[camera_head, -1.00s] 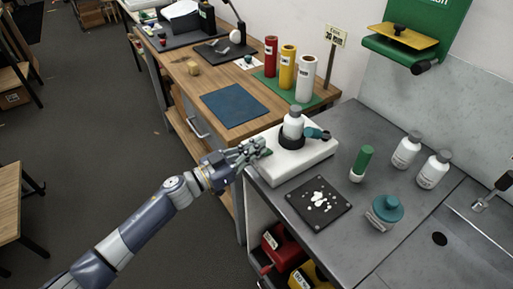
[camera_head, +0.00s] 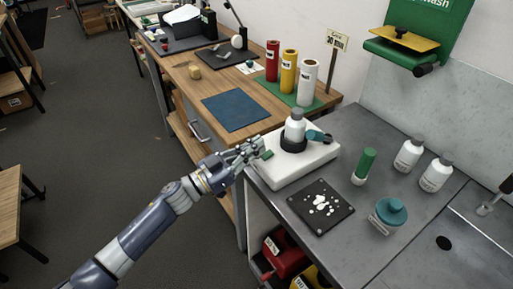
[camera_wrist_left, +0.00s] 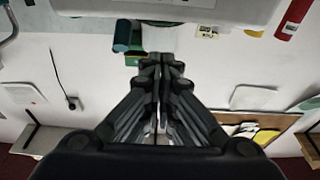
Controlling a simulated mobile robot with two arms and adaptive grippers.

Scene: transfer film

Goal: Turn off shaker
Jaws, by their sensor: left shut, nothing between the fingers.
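The shaker is a white box (camera_head: 310,164) on the near left corner of the grey bench. A white bottle with a grey cap (camera_head: 295,127) stands upright in a black ring on its top. A small green piece, seemingly its switch (camera_head: 267,155), shows at the shaker's left end. My left gripper (camera_head: 257,148) is shut and empty, close beside this green piece; I cannot tell if they touch. In the left wrist view the closed fingers (camera_wrist_left: 160,62) point towards a green piece (camera_wrist_left: 134,58) beside a teal cylinder (camera_wrist_left: 122,35). My right gripper is not in view.
A wooden table with a blue mat (camera_head: 235,109) adjoins behind. Open floor (camera_head: 90,150) lies left.

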